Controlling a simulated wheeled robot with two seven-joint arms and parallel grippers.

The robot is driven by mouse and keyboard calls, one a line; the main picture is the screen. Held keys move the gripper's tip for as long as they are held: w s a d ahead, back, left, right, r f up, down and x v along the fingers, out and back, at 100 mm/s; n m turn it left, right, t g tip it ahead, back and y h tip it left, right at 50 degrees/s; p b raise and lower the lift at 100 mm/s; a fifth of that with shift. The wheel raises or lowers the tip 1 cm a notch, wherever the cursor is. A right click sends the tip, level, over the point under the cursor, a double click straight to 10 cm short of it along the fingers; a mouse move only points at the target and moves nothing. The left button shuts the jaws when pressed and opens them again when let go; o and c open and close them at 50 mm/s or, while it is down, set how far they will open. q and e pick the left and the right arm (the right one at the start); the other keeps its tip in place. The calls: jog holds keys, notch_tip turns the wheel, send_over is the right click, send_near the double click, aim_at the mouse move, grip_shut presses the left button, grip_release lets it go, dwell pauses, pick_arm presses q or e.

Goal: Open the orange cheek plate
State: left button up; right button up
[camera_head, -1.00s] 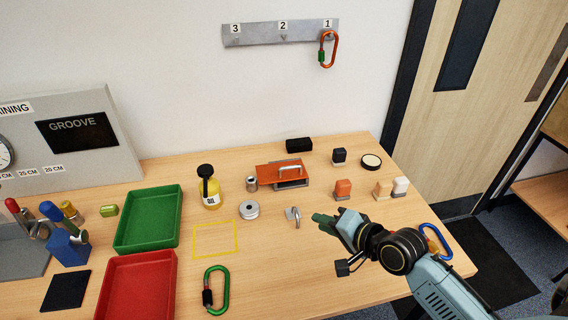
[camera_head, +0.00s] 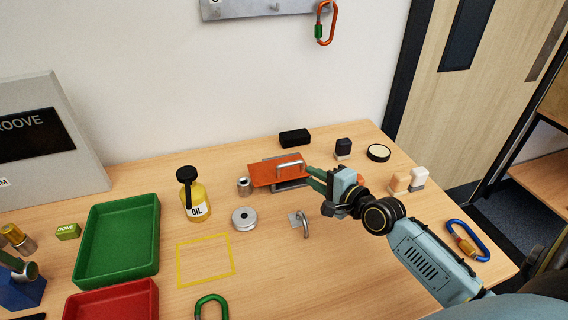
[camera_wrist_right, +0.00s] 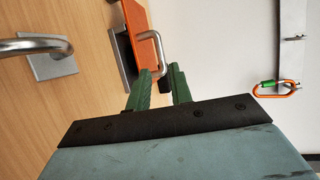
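The orange cheek plate (camera_head: 262,174) lies over a grey metal base on the table, with a silver bar handle (camera_head: 290,164) on it. In the right wrist view the orange plate (camera_wrist_right: 150,38) is seen edge-on past my fingers, and the handle (camera_wrist_right: 164,46) bends toward the fingertips. My right gripper (camera_head: 312,178) is at the right end of the plate, close to the handle. Its green fingers (camera_wrist_right: 160,72) are apart, with the handle's near end at the gap; I cannot tell whether they touch it. My left gripper is not in view.
A grey hook plate (camera_head: 298,220) stands in front of my right gripper. A metal sheave (camera_head: 244,219), a small metal cylinder (camera_head: 244,186) and an oil bottle (camera_head: 194,196) are to the left. A black block (camera_head: 295,138) lies behind. Small blocks (camera_head: 398,184) stand to the right.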

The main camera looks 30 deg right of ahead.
aim_at(291, 165)
jog(key=b+x, duration=0.1)
jog(key=x, duration=1)
jog(key=shift+w+f, duration=0.1)
jog(key=shift+w, duration=0.2)
grip_shut()
